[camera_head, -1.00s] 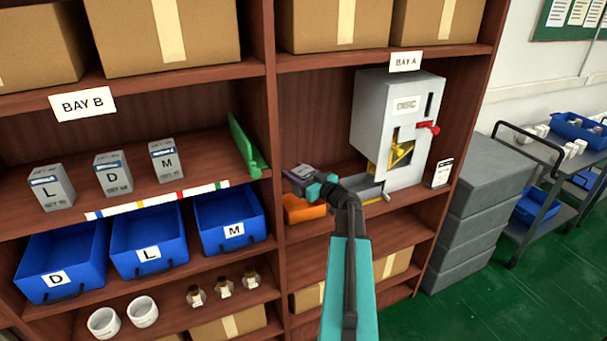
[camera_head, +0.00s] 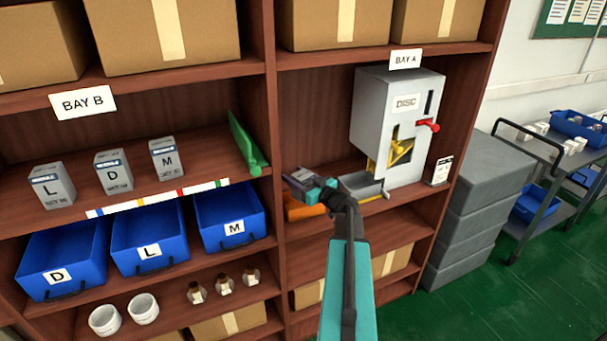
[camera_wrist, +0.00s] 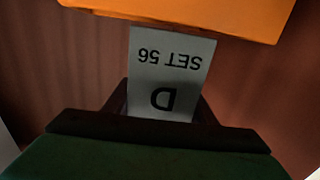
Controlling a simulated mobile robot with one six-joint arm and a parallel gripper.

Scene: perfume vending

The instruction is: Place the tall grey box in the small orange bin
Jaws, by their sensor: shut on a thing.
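My gripper (camera_head: 322,190) is shut on a grey box (camera_head: 302,179), which sticks out to the left of the jaws, tipped over rather than upright. In the wrist view, the box (camera_wrist: 172,75) shows "D" and "SET 56" upside down, between the two dark fingers of my gripper (camera_wrist: 162,98). The small orange bin (camera_head: 303,213) stands on the Bay A shelf, just below the box in the head view and partly hidden by it and my gripper. The bin (camera_wrist: 190,14) also fills the top of the wrist view. Whether box and bin touch is unclear.
The grey dispenser (camera_head: 398,130) with its tray (camera_head: 362,187) stands right of my gripper. A brown upright panel (camera_head: 275,120) and a green plate (camera_head: 243,145) are to the left. Bay B holds several grey boxes (camera_head: 52,186) and blue bins (camera_head: 148,238).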

